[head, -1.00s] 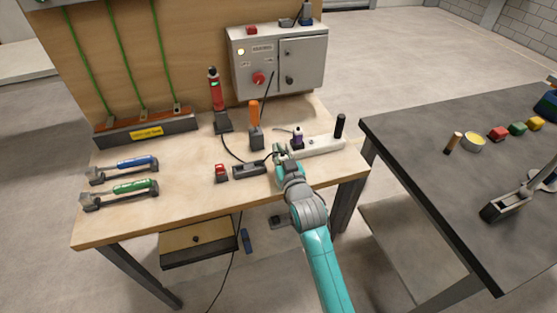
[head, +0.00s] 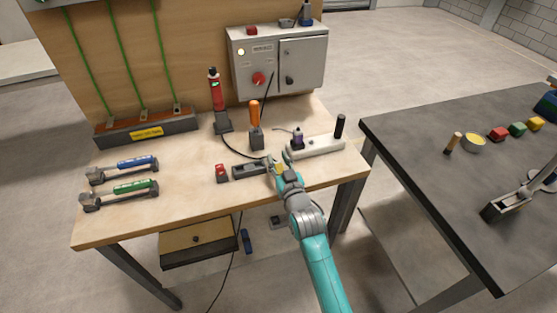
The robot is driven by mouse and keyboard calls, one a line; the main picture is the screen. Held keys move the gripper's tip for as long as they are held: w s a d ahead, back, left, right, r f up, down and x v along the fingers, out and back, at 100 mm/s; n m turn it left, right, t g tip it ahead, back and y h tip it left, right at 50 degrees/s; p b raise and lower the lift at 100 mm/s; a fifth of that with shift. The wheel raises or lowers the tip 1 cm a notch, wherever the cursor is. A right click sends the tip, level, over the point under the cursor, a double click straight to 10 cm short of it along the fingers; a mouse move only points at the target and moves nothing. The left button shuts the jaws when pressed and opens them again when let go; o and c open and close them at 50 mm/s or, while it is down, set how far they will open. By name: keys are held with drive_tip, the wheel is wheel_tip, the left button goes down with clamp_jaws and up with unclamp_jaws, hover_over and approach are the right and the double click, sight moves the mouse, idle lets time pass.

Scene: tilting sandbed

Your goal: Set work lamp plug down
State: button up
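My gripper (head: 279,158) is low over the workbench, left of the white power strip (head: 322,147). Its two fingers stand apart. A small yellowish piece (head: 279,168) shows between the fingers; it may be the work lamp plug, but it is too small to be sure. A dark cable (head: 236,152) curves from the base of the red lamp (head: 216,92) toward the gripper, and its end is hidden there. A dark plug with a purple part (head: 298,140) sits on the strip.
An orange-handled tool (head: 254,115) stands behind. The bench front is clear. A dark table (head: 430,170) stands at right.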

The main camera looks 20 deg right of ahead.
drive_tip(key=shift+r, duration=0.15)
drive_tip(key=s, duration=1.2)
drive_tip(key=s+f+g, duration=0.1)
drive_tip(key=s+f, duration=0.2)
drive_tip(key=s, duration=1.3)
drive_tip(key=s+f+g, duration=0.1)
drive_tip(key=s+f, duration=0.2)
drive_tip(key=s, duration=1.4)
drive_tip(key=shift+o, duration=0.7)
drive_tip(key=s+r+g, duration=0.1)
drive_tip(key=s+r, duration=0.2)
drive_tip(key=s, duration=0.5)
drive_tip(key=shift+s+r, duration=0.25)
drive_tip(key=shift+r, duration=0.15)
drive_tip(key=shift+o, duration=1.4)
drive_tip(key=shift+s+r, duration=0.1)
drive_tip(key=shift+s, duration=0.05)
